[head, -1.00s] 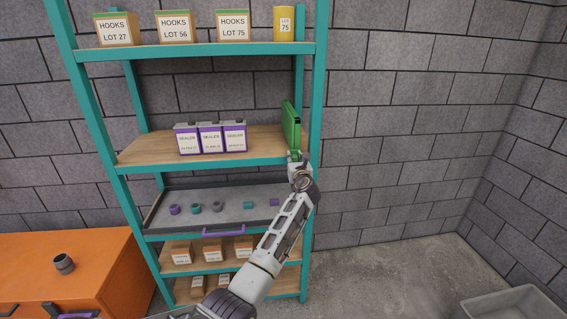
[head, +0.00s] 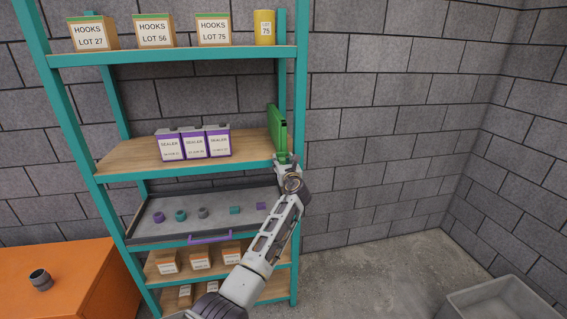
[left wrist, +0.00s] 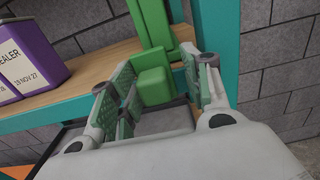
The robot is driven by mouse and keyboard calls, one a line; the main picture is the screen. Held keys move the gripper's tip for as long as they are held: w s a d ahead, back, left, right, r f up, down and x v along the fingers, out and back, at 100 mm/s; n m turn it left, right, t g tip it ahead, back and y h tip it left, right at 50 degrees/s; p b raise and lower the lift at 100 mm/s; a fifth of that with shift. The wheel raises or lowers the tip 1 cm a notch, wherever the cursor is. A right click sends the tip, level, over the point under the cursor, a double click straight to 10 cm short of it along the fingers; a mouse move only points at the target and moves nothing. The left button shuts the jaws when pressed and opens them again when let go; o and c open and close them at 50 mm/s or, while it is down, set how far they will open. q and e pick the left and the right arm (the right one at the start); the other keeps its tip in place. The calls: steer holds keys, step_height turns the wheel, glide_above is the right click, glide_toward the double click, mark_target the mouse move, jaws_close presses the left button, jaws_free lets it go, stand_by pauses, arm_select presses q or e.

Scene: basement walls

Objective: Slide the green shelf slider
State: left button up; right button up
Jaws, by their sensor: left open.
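The green shelf slider (head: 277,132) stands upright at the right end of the middle wooden shelf, beside the teal right upright. Its green block-shaped handle (left wrist: 154,86) sticks out at the shelf's front edge. My left gripper (head: 285,160) is at this handle, at the end of the arm. In the left wrist view my left gripper (left wrist: 158,92) is open, with one finger on each side of the handle. I cannot tell whether either finger touches it. The right gripper is not in view.
Three purple sealer boxes (head: 194,143) stand on the same shelf, left of the slider, with bare wood between. A dark tray (head: 172,232) with small rings and a purple handle sits below. Hooks boxes (head: 154,31) stand above. A grey bin (head: 497,303) is on the floor at right.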

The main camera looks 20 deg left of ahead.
arm_select(q)
steer(key=shift+s+a, duration=0.1)
steer(key=v, duration=1.2)
stand_by(0.4)
steer(key=shift+f+n, duration=0.1)
steer(key=shift+n, duration=0.2)
stand_by(0.3)
